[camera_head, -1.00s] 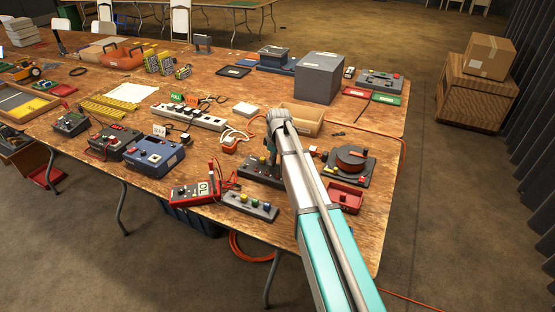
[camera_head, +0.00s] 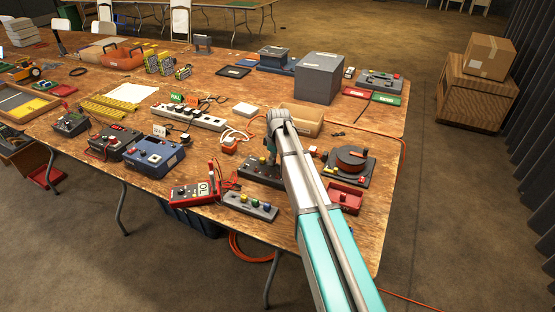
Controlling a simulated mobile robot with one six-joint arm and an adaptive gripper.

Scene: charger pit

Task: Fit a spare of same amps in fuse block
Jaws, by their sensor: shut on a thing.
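A dark block (camera_head: 256,172), which looks like the fuse block, lies near the table's front edge, partly hidden by my arm. My gripper (camera_head: 270,158) points down over this block. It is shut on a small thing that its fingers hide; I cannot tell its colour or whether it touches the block. A grey strip (camera_head: 236,203) with several coloured pieces, yellow, green and blue among them, lies just in front of the block. These look like the spare fuses. Their amp marks are too small to read.
A red multimeter (camera_head: 187,194) reading "OL" lies left of the strip, with red leads rising by the block. Right of my arm are a cable reel (camera_head: 350,160) and a red tray (camera_head: 345,198). A cardboard box (camera_head: 303,122) stands behind my wrist.

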